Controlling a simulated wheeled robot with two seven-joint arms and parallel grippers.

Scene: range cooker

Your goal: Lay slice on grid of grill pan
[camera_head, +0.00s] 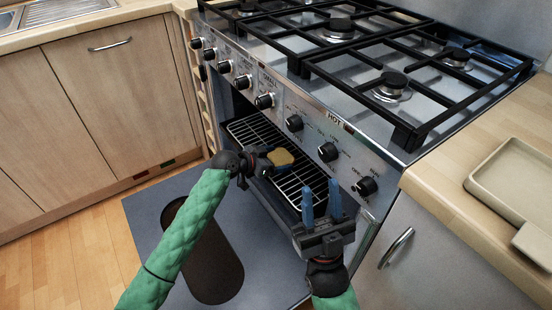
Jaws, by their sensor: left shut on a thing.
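The slice (281,157), tan-yellow on top, is at the tip of my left gripper (267,163), which is shut on it. The slice appears over the wire grid (292,185) of the grill pan; whether it touches the bars I cannot tell. The grill pan sticks out of the open compartment below the knobs, with its far part inside. My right gripper (322,204) has two blue fingers standing apart with nothing seen between them. It is at the near right end of the grill pan and hides part of it.
The cooker's front panel with several black knobs (294,123) rises just behind the grid. Above it is the hob with black pan supports (340,60).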

